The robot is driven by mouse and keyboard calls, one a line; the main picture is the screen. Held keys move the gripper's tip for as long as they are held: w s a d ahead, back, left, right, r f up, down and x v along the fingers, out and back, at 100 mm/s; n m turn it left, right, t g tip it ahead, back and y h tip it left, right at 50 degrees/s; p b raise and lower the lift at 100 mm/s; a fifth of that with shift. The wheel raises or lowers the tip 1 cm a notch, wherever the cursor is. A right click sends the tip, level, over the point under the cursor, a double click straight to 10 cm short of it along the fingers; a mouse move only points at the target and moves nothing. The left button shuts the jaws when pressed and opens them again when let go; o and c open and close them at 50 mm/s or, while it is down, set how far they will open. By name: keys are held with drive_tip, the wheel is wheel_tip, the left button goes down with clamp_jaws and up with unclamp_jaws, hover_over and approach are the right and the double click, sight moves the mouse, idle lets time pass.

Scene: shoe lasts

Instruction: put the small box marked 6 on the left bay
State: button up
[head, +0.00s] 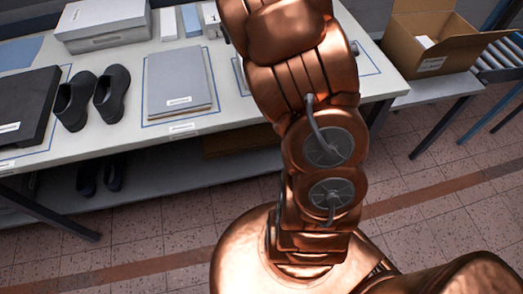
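Several small boxes stand at the back of the white table (130,130): a white one (168,24), a pale blue one (191,20) and a white one with a dark mark (210,20), partly beside my arm. I cannot read a 6 on any of them. Blue outlines mark bays on the table. The left one in view is around a black flat case (22,108), cut off by the picture's left edge. The middle one holds a grey folder (179,80). The right one is largely hidden by my copper arm. My gripper is out of view beyond the top edge.
Dark shoes (91,97) stand between the black case and the folder. A large grey-white box (103,22) is at the back left. An open cardboard box (440,45) sits on a side bench at the right, near a roller conveyor (500,55). Tiled floor is clear in front.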

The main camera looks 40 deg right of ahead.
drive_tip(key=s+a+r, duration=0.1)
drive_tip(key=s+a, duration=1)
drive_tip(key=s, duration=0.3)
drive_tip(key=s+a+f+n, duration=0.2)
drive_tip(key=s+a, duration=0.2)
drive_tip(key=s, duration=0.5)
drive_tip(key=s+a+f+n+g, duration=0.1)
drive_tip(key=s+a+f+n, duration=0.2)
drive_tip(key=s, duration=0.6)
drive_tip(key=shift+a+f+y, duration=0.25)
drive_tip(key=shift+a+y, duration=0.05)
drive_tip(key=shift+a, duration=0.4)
